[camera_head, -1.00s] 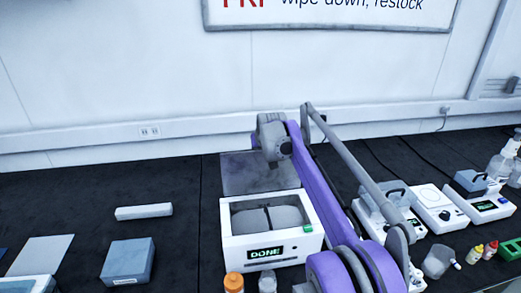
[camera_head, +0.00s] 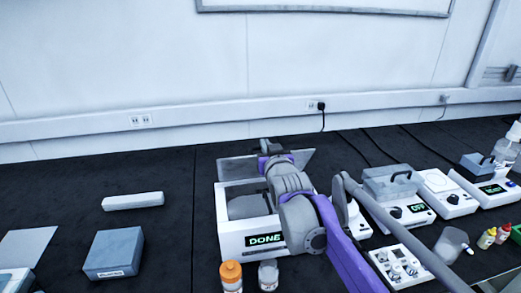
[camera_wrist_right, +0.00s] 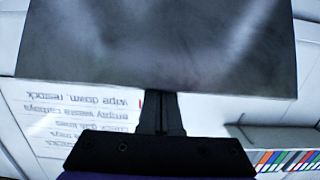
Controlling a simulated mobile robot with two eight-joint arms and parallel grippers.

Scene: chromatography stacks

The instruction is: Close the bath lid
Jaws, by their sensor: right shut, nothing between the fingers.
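The bath (camera_head: 231,240) is a white box with a green "DONE" display, in the middle of the head view. Its grey lid panel (camera_head: 234,170) stands raised at the back edge, tilted, and my right arm hides its middle. The bath's opening shows a grey rounded shape inside. My right gripper (camera_head: 267,146) reaches over the bath to the lid's upper edge. In the right wrist view the right gripper (camera_wrist_right: 158,98) is shut and empty, its tips at the edge of the lid (camera_wrist_right: 165,45). I cannot tell whether they touch. My left gripper is not in view.
An orange-capped bottle (camera_head: 231,277) and a clear bottle (camera_head: 268,276) stand in front of the bath. A blue-grey box (camera_head: 113,252) and a white bar (camera_head: 133,201) lie left.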

